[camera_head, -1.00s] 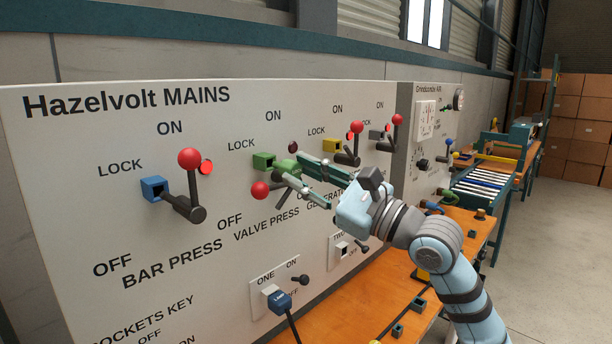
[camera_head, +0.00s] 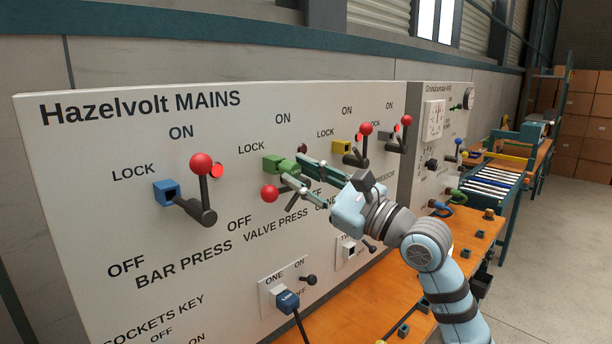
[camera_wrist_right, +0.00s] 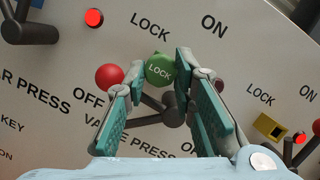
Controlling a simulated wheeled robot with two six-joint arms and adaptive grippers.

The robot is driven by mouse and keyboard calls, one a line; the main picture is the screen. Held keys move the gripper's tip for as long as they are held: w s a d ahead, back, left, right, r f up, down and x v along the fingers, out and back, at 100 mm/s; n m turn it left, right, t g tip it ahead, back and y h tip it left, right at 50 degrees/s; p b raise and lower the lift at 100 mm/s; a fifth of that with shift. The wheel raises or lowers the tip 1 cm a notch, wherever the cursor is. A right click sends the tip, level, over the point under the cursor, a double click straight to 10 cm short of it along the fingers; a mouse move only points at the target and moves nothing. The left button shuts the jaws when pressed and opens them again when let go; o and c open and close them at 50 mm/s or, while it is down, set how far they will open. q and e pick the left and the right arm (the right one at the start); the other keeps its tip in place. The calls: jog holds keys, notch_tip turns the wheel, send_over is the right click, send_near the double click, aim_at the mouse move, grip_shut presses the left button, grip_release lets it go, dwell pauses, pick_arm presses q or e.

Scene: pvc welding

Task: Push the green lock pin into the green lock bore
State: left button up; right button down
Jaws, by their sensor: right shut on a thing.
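The green lock pin (camera_head: 288,166) is between the fingertips of my right gripper (camera_head: 293,170). In the right wrist view its round green face marked LOCK (camera_wrist_right: 160,69) shows between the two teal-padded fingers (camera_wrist_right: 161,75). The green lock bore (camera_head: 271,162) is a green box on the white panel, by the LOCK label of the valve press. In the head view the pin is right against the box or overlaps it. I cannot tell how deep it sits. In the wrist view the pin hides the bore. My left gripper is not in view.
The valve press lever's red knob (camera_head: 269,194) hangs low, just below the box and close to my fingers. A blue lock box (camera_head: 166,193) and raised lever stand left. A yellow lock box (camera_head: 341,147) and levers stand right. An orange bench (camera_head: 465,236) is below.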

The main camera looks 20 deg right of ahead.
jog(key=shift+w+a, duration=0.15)
jog(key=shift+w, duration=0.35)
jog(key=c, duration=1.3)
grip_release()
jog(key=v, duration=0.7)
jog(key=shift+s, duration=0.15)
